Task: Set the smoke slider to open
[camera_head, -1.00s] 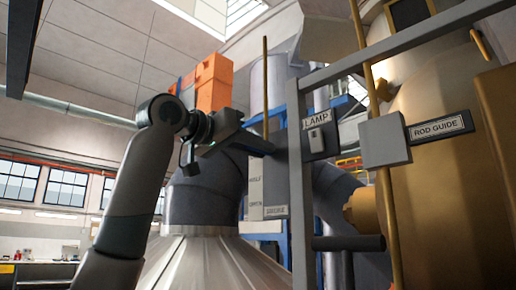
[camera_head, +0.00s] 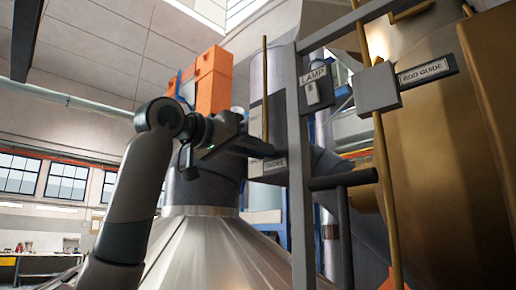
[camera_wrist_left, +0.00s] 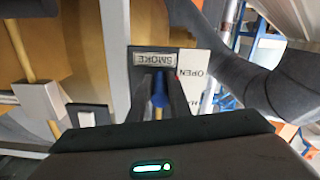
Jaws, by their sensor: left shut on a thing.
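The smoke slider's white scale plate (camera_head: 257,168) stands beside the grey upright post in the head view, with the SMOKE label (camera_head: 274,164) at its lower end. My left gripper (camera_head: 262,149) reaches it from the left, just above that label. In the left wrist view the SMOKE label (camera_wrist_left: 155,58) appears upside down, and the word OPEN (camera_wrist_left: 196,66) is on the plate next to it. My left gripper's fingers (camera_wrist_left: 160,98) are shut on the slider's blue handle (camera_wrist_left: 160,88), close to the label. The fingers hide part of the handle. My right gripper is not in view.
The LAMP switch plate (camera_head: 316,88) and grey post (camera_head: 299,180) are just right of the gripper. Further right are a ROD GUIDE block (camera_head: 377,88), a brass rod and a large brass vessel (camera_head: 440,190). A metal cone (camera_head: 215,250) lies below.

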